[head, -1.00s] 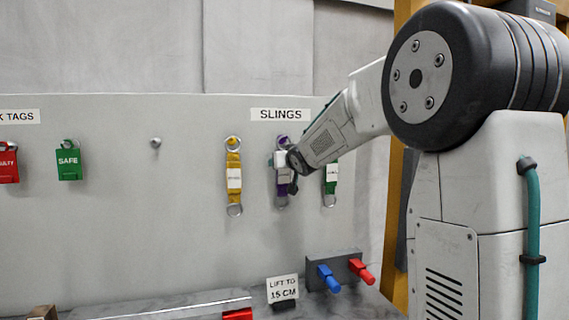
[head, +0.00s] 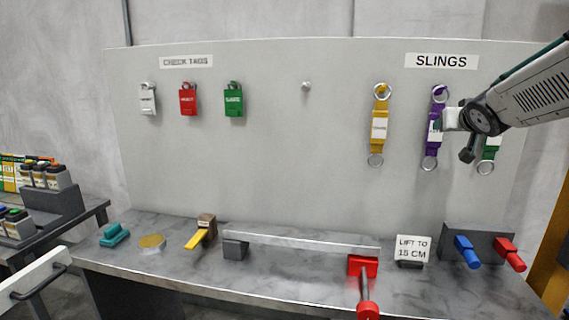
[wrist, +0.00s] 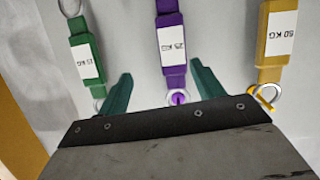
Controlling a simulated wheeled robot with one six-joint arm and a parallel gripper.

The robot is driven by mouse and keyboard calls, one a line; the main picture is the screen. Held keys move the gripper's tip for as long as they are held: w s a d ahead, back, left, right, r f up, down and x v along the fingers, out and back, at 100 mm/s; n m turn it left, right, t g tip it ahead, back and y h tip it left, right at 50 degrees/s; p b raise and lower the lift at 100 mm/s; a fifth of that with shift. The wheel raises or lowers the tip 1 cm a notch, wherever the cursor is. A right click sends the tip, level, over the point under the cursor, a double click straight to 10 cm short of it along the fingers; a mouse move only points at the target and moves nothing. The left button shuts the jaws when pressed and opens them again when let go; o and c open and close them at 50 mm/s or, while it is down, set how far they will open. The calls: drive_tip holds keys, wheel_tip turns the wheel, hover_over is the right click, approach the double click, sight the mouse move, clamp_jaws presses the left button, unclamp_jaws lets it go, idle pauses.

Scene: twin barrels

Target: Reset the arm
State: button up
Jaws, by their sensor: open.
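My arm comes in from the right in the head view, with my gripper (head: 447,120) in front of the board by the purple sling (head: 437,132). In the wrist view my gripper (wrist: 162,70) is open, its two teal fingers apart. The purple sling (wrist: 171,45), labelled 25 KG, shows between them, upside down in that view. I cannot tell how near the fingers are to it. The purple sling hangs on its peg by its upper ring. Nothing shows held in the fingers.
A yellow sling (head: 379,125) and a green sling (head: 488,150) hang on either side. Check tags, including a red one (head: 188,100), hang at left, with a bare peg (head: 306,86) between. The bench (head: 180,270) below holds a red-handled tool (head: 364,285) and a sign (head: 411,250).

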drive_tip(key=s+a+f+g, duration=0.4)
drive_tip(key=s+f+g, duration=0.3)
drive_tip(key=s+f, duration=0.55)
drive_tip(key=s+a+f+n+g+y, duration=0.1)
drive_tip(key=s+a+f+g+y, duration=0.1)
drive_tip(key=s+a, duration=0.6)
drive_tip(key=s+a+f+n+g+y, duration=0.2)
drive_tip(key=s+a, duration=0.7)
drive_tip(key=s, duration=0.8)
wheel_tip(320, 180, down, 2)
drive_tip(key=shift+s+a+g+y, duration=0.25)
drive_tip(key=shift+a+g+y, duration=0.05)
drive_tip(key=shift+g+y, duration=0.3)
